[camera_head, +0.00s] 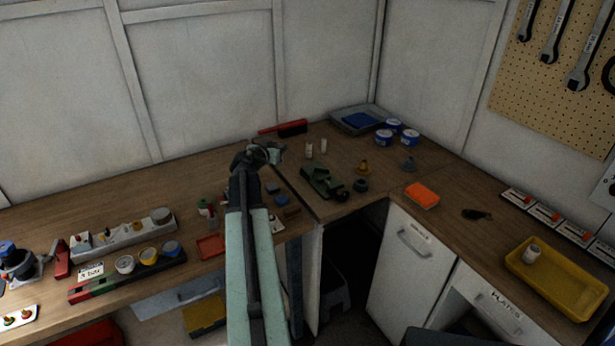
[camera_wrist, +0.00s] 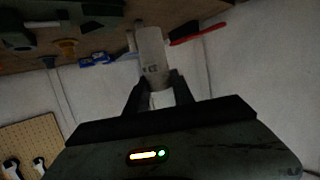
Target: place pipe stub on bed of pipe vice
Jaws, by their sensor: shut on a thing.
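My gripper (camera_wrist: 157,88) is shut on a pale grey pipe stub (camera_wrist: 152,57), with one finger on each side of its near end. The stub points away from the wrist and has small dark markings on it. In the head view my gripper (camera_head: 264,153) is raised over the bench, left of the pipe vice; the stub is hard to make out there. The green pipe vice (camera_head: 320,181) stands on the bench near the inner corner. A dark green body at the top left of the wrist view, partly cut off, looks like the vice (camera_wrist: 95,10).
Two small pale cylinders (camera_head: 323,146) stand behind the vice. A dark ring (camera_head: 361,185) and a brass fitting (camera_head: 363,167) lie to its right. Blue tins (camera_head: 384,137), a grey tray (camera_head: 358,119) and a red brush (camera_head: 292,128) are at the back. An orange block (camera_head: 422,195) lies right.

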